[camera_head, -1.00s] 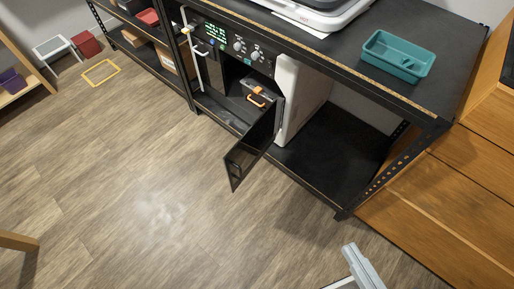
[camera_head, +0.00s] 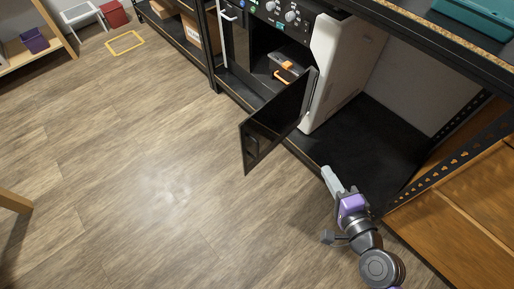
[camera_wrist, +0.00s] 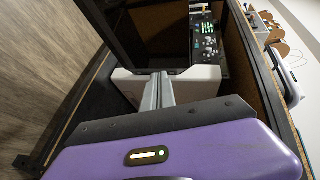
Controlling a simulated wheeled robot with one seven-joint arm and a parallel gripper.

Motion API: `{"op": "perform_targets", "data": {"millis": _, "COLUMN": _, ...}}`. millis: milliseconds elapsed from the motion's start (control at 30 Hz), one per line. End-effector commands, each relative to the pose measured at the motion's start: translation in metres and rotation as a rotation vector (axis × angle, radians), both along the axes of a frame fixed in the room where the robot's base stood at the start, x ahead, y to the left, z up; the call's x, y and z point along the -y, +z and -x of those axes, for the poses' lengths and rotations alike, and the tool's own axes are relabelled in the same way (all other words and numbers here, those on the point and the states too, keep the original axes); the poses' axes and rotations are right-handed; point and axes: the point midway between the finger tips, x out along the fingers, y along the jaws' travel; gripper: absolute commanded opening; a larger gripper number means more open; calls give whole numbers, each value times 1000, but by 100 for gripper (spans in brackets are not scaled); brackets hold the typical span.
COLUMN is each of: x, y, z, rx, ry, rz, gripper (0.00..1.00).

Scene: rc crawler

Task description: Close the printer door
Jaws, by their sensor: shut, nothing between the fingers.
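The printer (camera_head: 335,60) is a white and black unit on the lower shelf of the black rack in the head view. Its dark door (camera_head: 275,122) stands open, swung out past the shelf's front edge. Inside the open chamber is a part with an orange handle (camera_head: 284,73). My gripper (camera_head: 327,171) is shut and empty, to the right of and below the door, apart from it. In the wrist view, the shut fingers (camera_wrist: 158,78) point at the printer's white side (camera_wrist: 195,82), and the control panel (camera_wrist: 206,42) shows beyond. The door (camera_wrist: 95,25) appears at upper left there.
The black rack's shelf (camera_head: 375,135) is bare to the right of the printer. A perforated rack post (camera_head: 450,155) and a wooden cabinet (camera_head: 455,215) stand at the right. A teal tray (camera_head: 475,18) sits on top. Open wood floor (camera_head: 130,160) lies at left.

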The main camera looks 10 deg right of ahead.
Motion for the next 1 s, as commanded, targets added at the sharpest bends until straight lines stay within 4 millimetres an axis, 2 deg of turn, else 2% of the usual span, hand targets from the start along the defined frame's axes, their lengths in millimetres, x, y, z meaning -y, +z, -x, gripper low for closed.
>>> {"op": "perform_targets", "data": {"millis": 33, "x": -4, "y": -24, "z": -24, "rx": -4, "ry": 7, "rz": -188, "gripper": 0}}
{"op": "perform_targets", "data": {"millis": 67, "x": -9, "y": -30, "z": -35, "rx": -13, "ry": 15, "rz": -313, "gripper": 0}}
{"op": "perform_targets", "data": {"millis": 100, "x": -17, "y": -35, "z": -48, "rx": -28, "ry": 32, "rz": -481, "gripper": 0}}
{"op": "perform_targets", "data": {"millis": 200, "x": -38, "y": -36, "z": -72, "rx": -85, "ry": 90, "rz": -890, "gripper": 0}}
{"op": "perform_targets", "data": {"millis": 267, "x": -52, "y": -29, "z": -77, "rx": -138, "ry": 133, "rz": -1120, "gripper": 0}}
{"op": "perform_targets", "data": {"millis": 300, "x": -61, "y": -24, "z": -75, "rx": -182, "ry": 157, "rz": -1253, "gripper": 0}}
{"op": "perform_targets", "data": {"millis": 400, "x": -79, "y": -20, "z": -62, "rx": -286, "ry": 199, "rz": -1499, "gripper": 0}}
{"op": "perform_targets", "data": {"millis": 500, "x": -89, "y": -13, "z": -56, "rx": -348, "ry": 223, "rz": -1616, "gripper": 0}}
{"op": "perform_targets", "data": {"millis": 667, "x": -94, "y": -14, "z": -58, "rx": -379, "ry": 215, "rz": -1660, "gripper": 0}}
{"op": "perform_targets", "data": {"millis": 867, "x": -110, "y": -15, "z": -79, "rx": -378, "ry": 217, "rz": -1657, "gripper": 0}}
{"op": "perform_targets", "data": {"millis": 1000, "x": -126, "y": -15, "z": -102, "rx": -377, "ry": 218, "rz": -1655, "gripper": 0}}
